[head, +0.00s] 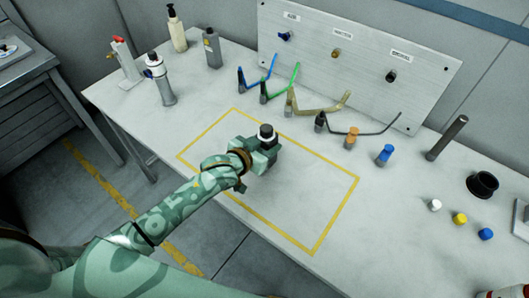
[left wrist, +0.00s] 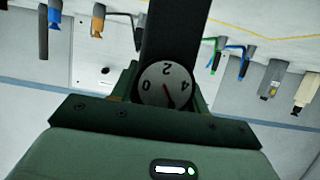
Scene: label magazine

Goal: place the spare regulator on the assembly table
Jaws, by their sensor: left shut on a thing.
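My left gripper (head: 262,154) is shut on the regulator (head: 267,135), which shows a dark knob and a pale ring on top. In the left wrist view the regulator's round white dial (left wrist: 165,85), marked 0, 2 and 4, sits between the jaws. Its dark body rises beyond the dial. The assembly table (head: 300,180) is pale and has a yellow outlined rectangle (head: 340,215). The gripper and regulator are over the upper middle of this outline. The regulator's underside is hidden, so I cannot tell whether it touches the table. My right gripper is not in view.
Caps (head: 460,218) and a black cup (head: 482,184) are at right. The outline's right part is clear.

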